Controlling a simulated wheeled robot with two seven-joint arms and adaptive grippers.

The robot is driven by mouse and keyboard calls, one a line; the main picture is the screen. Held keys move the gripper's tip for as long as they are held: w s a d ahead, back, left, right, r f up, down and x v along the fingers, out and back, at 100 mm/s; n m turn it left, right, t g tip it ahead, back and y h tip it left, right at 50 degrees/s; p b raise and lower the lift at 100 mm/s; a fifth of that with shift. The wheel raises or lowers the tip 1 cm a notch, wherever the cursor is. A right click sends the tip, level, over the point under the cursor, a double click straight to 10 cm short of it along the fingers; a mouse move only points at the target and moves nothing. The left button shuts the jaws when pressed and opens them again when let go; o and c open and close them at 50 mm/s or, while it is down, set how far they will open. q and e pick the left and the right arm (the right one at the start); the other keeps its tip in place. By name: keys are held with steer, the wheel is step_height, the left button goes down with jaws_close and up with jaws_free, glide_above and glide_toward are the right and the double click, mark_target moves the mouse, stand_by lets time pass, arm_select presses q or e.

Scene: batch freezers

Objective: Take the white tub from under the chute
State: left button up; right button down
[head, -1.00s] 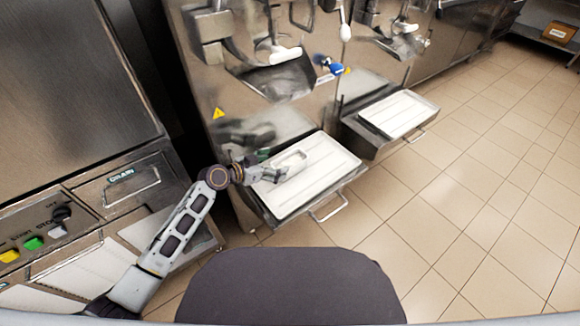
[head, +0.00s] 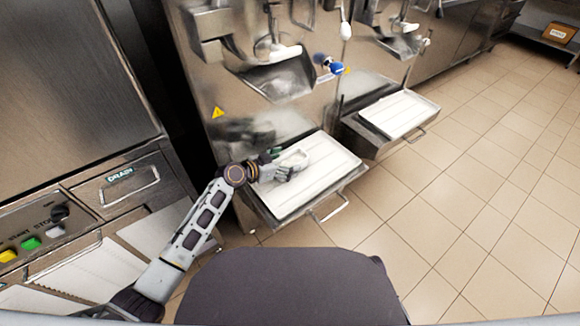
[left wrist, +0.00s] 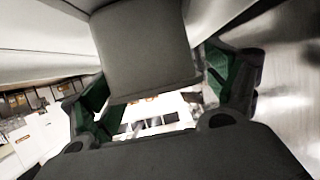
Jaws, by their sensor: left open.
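The white tub (head: 299,158) stands on the white ribbed tray (head: 331,167) below the left machine's steel chute (head: 281,82). My left gripper (head: 281,164) is open at the tub's left side in the head view. One finger is at its back left and the other at its front left, partly covering it. I cannot tell whether they touch it. In the left wrist view the green-padded fingers (left wrist: 160,88) are spread apart. My right gripper is not in view.
A second machine with a similar tray (head: 399,114) stands to the right. A handle (head: 330,209) sticks out in front of the left tray. A steel cabinet with a DRAIN label (head: 121,176) stands on the left. The tiled floor (head: 470,200) at right is clear.

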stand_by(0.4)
arm_select(q)
steer(key=c, duration=1.3)
steer(key=shift+r, duration=0.15)
